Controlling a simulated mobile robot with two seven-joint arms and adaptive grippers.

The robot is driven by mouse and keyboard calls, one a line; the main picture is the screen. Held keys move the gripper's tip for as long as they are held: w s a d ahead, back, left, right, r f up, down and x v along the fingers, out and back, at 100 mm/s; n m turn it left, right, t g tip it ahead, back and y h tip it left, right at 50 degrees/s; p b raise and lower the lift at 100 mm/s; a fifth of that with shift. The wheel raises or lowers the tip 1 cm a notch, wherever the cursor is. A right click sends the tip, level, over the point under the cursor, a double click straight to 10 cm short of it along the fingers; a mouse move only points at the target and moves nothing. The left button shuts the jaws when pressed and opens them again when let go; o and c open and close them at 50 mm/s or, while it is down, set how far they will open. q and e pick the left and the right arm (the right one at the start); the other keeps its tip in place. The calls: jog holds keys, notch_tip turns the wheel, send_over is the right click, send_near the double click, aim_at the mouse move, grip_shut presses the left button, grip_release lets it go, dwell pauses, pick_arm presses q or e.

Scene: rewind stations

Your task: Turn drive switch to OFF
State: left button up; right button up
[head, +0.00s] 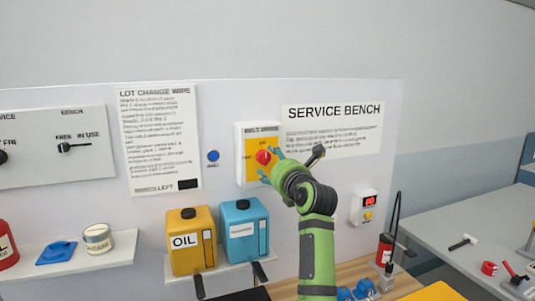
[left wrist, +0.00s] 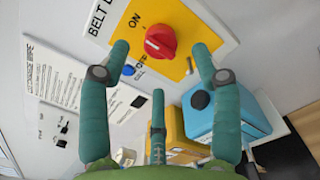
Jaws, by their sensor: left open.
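The drive switch is a red rotary knob (head: 263,157) on a yellow plate in a white box labelled BELT DRIVE (head: 239,170), on the upright panel. The ON label sits above the knob, with another label at its left. In the left wrist view the red knob (left wrist: 160,41) has a pale mark on its face; its exact setting is hard to read. My left gripper (head: 271,164) is open in front of the knob. In the left wrist view its fingers lie either side of the knob's lower part, with no clear contact. My right gripper is not in view.
A blue button (head: 213,156) is left of the box. A yellow oil can (head: 191,240) and a blue can (head: 243,229) stand on a shelf below. A red-digit display box (head: 368,207) hangs at the right. The grey table (head: 450,255) holds small tools.

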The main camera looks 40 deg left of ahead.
aim_at(265, 157)
pick_arm(q)
jog(key=p+x, duration=0.1)
jog(key=x, duration=0.3)
jog(key=shift+s+p, duration=0.1)
jog(key=shift+p, duration=0.25)
jog(key=shift+a, duration=0.25)
jog(key=shift+d, duration=0.1)
jog(key=c, duration=1.1)
jog(key=shift+c, duration=0.2)
jog(key=shift+f+b, duration=0.1)
jog(key=shift+b, duration=0.5)
jog(key=n+b, duration=0.9)
jog(key=b, duration=0.4)
jog(key=n+b, duration=0.2)
jog(key=n, duration=0.1)
jog(key=shift+r+n+b, duration=0.2)
jog(key=shift+n+b, duration=0.45)
jog(key=shift+n, duration=0.35)
jog(key=shift+r+n+b, duration=0.1)
jog(key=shift+n+b, duration=0.55)
jog(key=shift+n, duration=1.25)
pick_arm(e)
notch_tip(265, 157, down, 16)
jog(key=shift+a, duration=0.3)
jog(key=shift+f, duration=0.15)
